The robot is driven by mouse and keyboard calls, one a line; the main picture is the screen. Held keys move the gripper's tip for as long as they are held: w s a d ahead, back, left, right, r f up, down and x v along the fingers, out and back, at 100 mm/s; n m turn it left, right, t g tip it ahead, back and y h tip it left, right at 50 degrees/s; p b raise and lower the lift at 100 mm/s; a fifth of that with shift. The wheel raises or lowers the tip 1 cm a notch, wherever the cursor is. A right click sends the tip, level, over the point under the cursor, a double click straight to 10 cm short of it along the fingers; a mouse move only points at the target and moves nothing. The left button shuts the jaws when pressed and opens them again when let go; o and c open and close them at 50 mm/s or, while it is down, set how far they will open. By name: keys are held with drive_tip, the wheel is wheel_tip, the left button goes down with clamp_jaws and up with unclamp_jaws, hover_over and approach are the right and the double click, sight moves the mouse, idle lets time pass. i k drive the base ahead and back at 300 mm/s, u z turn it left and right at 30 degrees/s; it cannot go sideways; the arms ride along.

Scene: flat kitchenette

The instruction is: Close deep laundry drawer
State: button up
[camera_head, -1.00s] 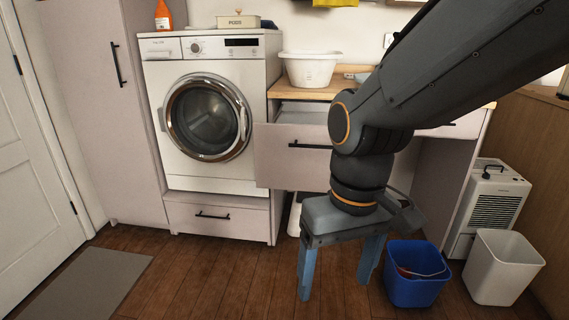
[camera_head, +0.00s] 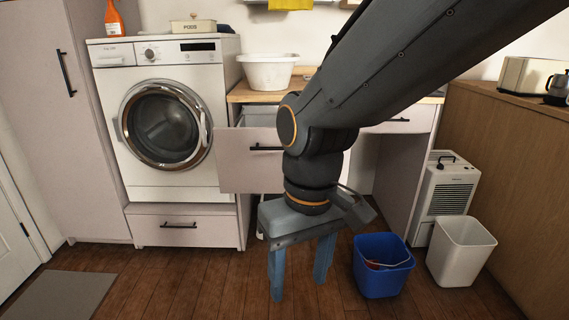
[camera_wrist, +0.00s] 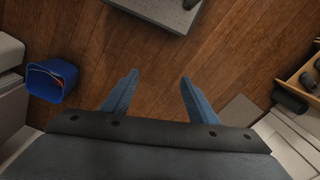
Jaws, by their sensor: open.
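The deep laundry drawer (camera_head: 237,172) stands pulled out under the wooden counter, to the right of the washing machine. It has a pale front with a dark bar handle (camera_head: 262,148), and its open top shows behind the front. My arm covers its right part. My gripper (camera_head: 298,288) is in front of and below the drawer, with its two blue fingers pointing down, apart and empty. I see no contact with the drawer, though the overlap hides the exact gap. In the wrist view my open gripper (camera_wrist: 158,78) has only floor between its fingers.
A blue bucket (camera_head: 382,280) and a white bin (camera_head: 460,255) stand on the floor to the right, before a white appliance (camera_head: 440,195). A shut lower drawer (camera_head: 185,226) is under the washing machine (camera_head: 165,80). A white basin (camera_head: 267,72) sits on the counter.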

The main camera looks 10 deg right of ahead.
sight(248, 155)
drive_tip(key=k, duration=0.5)
drive_tip(key=u, duration=1.25)
drive_tip(key=i, duration=0.9)
drive_tip(key=z, duration=1.6)
